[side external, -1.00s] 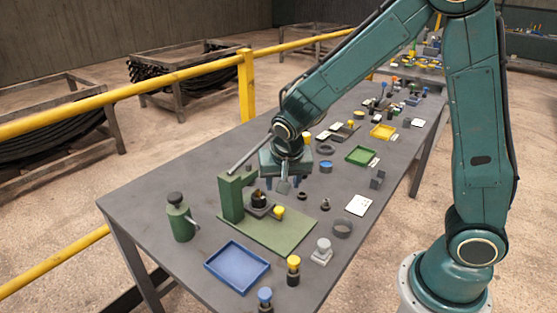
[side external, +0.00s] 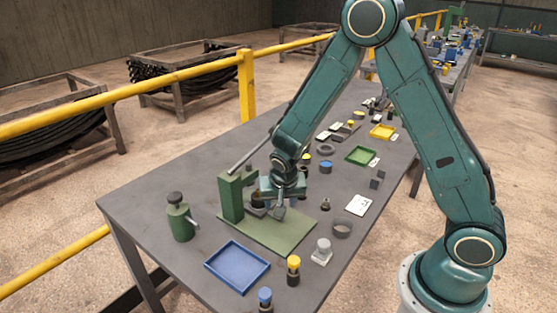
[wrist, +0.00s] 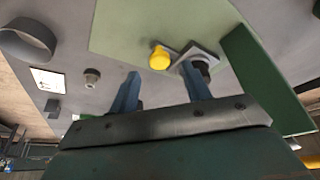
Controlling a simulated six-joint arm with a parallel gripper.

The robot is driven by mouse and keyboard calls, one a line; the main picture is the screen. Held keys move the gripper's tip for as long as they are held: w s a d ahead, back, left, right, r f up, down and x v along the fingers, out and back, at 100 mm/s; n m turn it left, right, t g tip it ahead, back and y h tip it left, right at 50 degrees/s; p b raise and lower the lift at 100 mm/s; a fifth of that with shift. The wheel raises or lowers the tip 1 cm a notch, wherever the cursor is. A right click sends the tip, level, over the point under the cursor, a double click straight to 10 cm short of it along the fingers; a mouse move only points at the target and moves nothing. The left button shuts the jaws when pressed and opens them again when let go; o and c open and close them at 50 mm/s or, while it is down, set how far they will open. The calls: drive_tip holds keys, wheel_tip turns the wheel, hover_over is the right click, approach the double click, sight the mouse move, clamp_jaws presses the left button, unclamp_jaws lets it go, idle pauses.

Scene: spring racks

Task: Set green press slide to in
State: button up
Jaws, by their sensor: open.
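The green press stands on the table, with an upright column (side external: 231,198), a flat green base (side external: 285,232) and a grey lever on top. Its slide (wrist: 182,58) is a grey plate with a yellow knob (wrist: 159,60), in the wrist view. A dark round part (wrist: 203,66) sits on the plate close to the column. My gripper (side external: 281,210) is low over the press base, in front of the column. In the wrist view my gripper (wrist: 160,70) is open, and the knob shows between its fingertips. I cannot tell whether they touch it. The side view hides the knob.
A blue tray (side external: 209,263) and a yellow-topped part (side external: 294,268) stand at the front. A green bottle-like fixture (side external: 179,217) is left of the press. A dark ring (side external: 342,229) and a white card (side external: 359,205) lie to the right.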

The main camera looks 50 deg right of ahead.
drive_tip(key=shift+x, duration=1.45)
drive_tip(key=shift+w, duration=0.1)
clamp_jaws()
